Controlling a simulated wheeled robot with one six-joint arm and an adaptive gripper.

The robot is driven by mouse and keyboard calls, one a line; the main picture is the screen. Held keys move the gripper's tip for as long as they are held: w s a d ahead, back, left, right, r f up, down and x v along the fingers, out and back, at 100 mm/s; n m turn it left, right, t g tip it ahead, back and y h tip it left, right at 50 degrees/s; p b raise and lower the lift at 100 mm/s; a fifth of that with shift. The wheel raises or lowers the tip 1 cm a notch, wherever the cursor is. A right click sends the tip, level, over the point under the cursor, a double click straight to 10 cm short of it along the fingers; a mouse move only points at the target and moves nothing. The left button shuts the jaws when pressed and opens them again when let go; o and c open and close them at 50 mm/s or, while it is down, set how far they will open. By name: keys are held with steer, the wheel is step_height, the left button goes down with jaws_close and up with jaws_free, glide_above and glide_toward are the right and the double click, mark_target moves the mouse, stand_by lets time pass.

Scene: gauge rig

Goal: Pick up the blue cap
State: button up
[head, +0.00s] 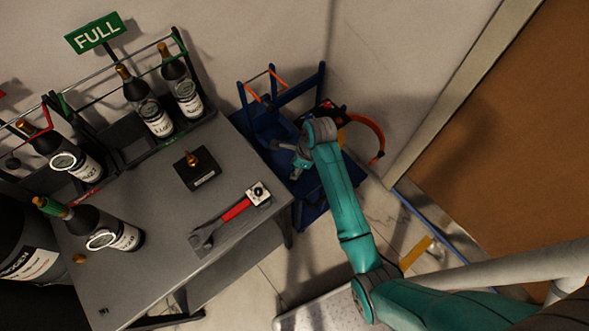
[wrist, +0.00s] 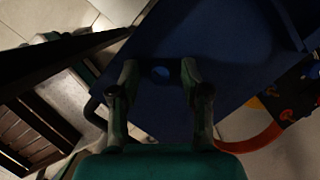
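In the wrist view, a small round blue cap (wrist: 160,72) lies on a dark blue surface, a little brighter than what is around it. My gripper (wrist: 159,68) is open, with one finger on each side of the cap in the picture and a gap to both. I cannot tell how far the fingertips are above it. In the head view, my gripper (head: 290,157) is over the blue cart (head: 258,118) by the wall. I cannot make out the cap there.
A grey table (head: 140,205) stands left of the cart, with a red-handled wrench (head: 228,217), a small black block (head: 196,168) and several dark bottles. An orange-red hose (head: 378,138) curves beside the cart. A brown door (head: 510,130) is at the right.

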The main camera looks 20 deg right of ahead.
steer(key=c, duration=0.6)
steer(key=shift+r, duration=0.15)
